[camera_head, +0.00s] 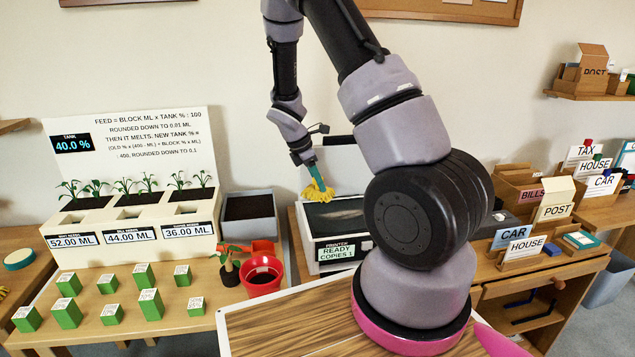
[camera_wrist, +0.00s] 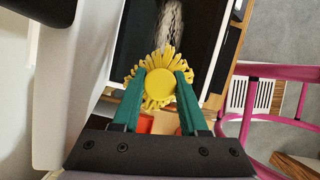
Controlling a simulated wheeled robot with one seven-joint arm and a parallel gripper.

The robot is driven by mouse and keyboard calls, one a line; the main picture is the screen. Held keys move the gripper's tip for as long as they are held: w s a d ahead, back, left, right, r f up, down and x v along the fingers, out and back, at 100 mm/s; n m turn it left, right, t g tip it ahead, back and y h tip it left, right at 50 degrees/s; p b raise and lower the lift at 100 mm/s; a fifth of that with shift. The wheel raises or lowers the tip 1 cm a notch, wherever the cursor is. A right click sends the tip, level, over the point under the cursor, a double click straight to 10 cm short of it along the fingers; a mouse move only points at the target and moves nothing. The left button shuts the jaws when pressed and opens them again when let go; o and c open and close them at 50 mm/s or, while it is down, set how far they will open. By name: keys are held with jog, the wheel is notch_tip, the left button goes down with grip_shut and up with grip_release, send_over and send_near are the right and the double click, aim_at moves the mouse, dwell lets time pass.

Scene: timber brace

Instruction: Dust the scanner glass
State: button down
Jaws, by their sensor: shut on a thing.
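The scanner (camera_head: 312,252) is a white box with a dark glass top, and its front panel reads "PRINTER READY COPIES 1". Its dark glass (camera_head: 345,213) is partly hidden behind my arm. In the wrist view the glass (camera_wrist: 207,38) carries a pale grey, streaky patch (camera_wrist: 168,25). My gripper (camera_head: 314,176) has teal fingers and is shut on a yellow fringed duster (camera_head: 318,191). The wrist view shows the duster (camera_wrist: 160,87) between the fingertips, over the near part of the glass. I cannot tell whether it touches the glass.
Green blocks (camera_head: 150,304) and a planter board (camera_head: 140,222) are farther left. Labelled card boxes (camera_head: 553,208) stand at the right. A pink chair frame (camera_wrist: 275,71) shows in the wrist view.

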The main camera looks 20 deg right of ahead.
aim_at(317, 198)
jog(key=shift+w+a+f, duration=0.15)
jog(key=shift+f, duration=2.85)
jog(key=shift+f, duration=0.95)
